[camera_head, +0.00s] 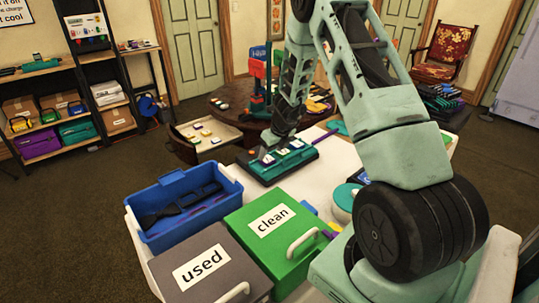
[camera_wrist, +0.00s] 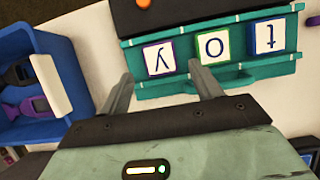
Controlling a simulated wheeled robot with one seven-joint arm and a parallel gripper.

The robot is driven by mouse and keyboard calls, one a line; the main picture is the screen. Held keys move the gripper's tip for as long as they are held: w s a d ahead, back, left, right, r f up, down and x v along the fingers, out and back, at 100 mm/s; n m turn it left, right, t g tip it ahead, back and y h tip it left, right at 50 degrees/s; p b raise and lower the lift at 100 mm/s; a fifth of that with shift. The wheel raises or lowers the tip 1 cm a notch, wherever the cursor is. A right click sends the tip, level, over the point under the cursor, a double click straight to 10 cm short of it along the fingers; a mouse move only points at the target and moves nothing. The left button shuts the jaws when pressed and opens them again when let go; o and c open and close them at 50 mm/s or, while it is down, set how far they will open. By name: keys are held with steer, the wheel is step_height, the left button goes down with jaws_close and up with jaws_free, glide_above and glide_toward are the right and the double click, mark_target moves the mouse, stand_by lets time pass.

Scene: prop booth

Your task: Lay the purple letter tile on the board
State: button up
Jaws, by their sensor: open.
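The teal board (camera_head: 262,178) lies on the white table, and it also shows in the wrist view (camera_wrist: 115,92). Three letter tiles sit in a row on it. In the wrist view, the purple-edged tile with a y (camera_wrist: 158,58) is at the left end of the row, a green-edged o tile (camera_wrist: 213,45) is beside it, and a blue-edged t tile (camera_wrist: 268,36) is at the right. My gripper (camera_wrist: 160,69) is open and empty, its fingertips spread to either side of the purple tile's near edge. The fingers touch nothing that I can make out.
A blue bin (camera_head: 150,217) with dark items stands left of the board. A green "clean" box (camera_head: 250,245) and grey "used" box (camera_head: 170,270) stand in front. A round wooden table (camera_head: 225,100) is behind. A dark slab with an orange knob (camera_wrist: 144,3) borders the board.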

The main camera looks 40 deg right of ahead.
steer(key=p+v, duration=0.1)
steer(key=v, duration=0.7)
steer(key=a+r+n+y, duration=0.4)
steer(key=a+n, duration=0.6)
steer(key=a, duration=0.8)
steer(key=s+a+r+n+g, duration=0.1)
steer(key=s+a+r+n, duration=0.25)
steer(key=a+n, duration=0.3)
steer(key=s+a+r+n+g, duration=0.2)
steer(key=s+a+n, duration=0.25)
steer(key=a, duration=0.35)
steer(key=s+a+r+n+h, duration=0.1)
steer(key=s+a+n, duration=0.3)
steer(key=s+n, duration=0.6)
steer(key=s+a+r+n+g+h, duration=0.1)
steer(key=s+a+n, duration=0.3)
steer(key=s+n, duration=0.7)
steer(key=shift+s+a+r+n+g+h, duration=0.3)
steer(key=shift+r+n+h, duration=0.35)
steer(key=shift+n, duration=0.55)
steer(key=shift+w+a, duration=0.1)
